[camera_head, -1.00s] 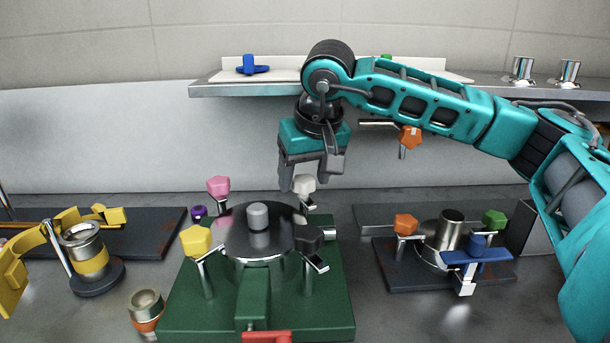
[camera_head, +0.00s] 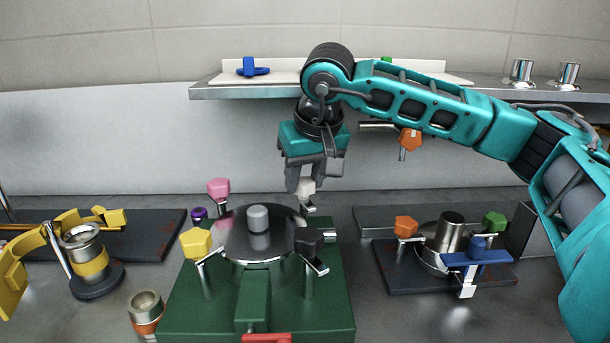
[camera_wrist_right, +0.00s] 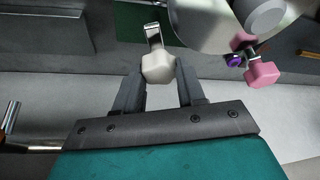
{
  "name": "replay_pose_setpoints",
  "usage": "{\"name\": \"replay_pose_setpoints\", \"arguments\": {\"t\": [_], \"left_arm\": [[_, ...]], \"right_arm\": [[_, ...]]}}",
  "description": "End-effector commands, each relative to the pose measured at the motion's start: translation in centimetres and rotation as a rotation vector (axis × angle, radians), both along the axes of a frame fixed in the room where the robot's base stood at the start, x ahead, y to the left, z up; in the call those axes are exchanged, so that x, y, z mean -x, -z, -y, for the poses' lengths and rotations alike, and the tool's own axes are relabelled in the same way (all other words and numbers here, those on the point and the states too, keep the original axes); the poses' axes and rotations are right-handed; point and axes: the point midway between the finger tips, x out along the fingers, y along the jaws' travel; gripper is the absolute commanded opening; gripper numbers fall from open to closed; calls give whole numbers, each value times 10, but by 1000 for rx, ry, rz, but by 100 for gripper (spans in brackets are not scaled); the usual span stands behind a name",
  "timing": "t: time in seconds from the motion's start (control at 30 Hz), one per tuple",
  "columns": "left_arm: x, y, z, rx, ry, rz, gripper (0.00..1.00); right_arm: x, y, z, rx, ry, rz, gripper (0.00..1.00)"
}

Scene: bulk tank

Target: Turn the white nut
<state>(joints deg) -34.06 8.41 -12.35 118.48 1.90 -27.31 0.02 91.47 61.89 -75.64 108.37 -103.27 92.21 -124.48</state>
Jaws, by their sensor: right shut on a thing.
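The white nut (camera_head: 306,185) is a faceted knob at the back right of the round steel lid (camera_head: 235,240) on the green block (camera_head: 180,310). My right gripper (camera_head: 305,180) comes down over it from above, its fingers shut on the nut. In the right wrist view the white nut (camera_wrist_right: 158,68) sits between the fingertips of the right gripper (camera_wrist_right: 160,78), with a metal clamp piece (camera_wrist_right: 153,35) just beyond it. My fingers partly hide the nut in the head view. My left gripper is not in view.
Pink (camera_head: 218,188), yellow (camera_head: 196,242) and black (camera_head: 309,241) nuts stand around the lid. A fixture with orange, green and blue parts (camera_head: 440,250) stands on the right, a yellow clamp (camera_head: 85,250) on the left. A shelf (camera_head: 240,90) runs behind my right arm.

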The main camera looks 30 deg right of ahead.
Motion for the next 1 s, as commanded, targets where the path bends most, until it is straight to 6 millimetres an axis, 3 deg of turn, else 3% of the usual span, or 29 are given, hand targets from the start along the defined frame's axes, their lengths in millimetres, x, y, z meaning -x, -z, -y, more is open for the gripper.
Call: {"name": "replay_pose_setpoints", "arguments": {"t": [0.37, 1.0], "left_arm": [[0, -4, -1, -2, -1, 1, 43], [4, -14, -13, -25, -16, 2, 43]], "right_arm": [[-1, -1, -2, 1, 162, 0, 9], [-3, -3, -4, 3, 750, 0, 9]]}}
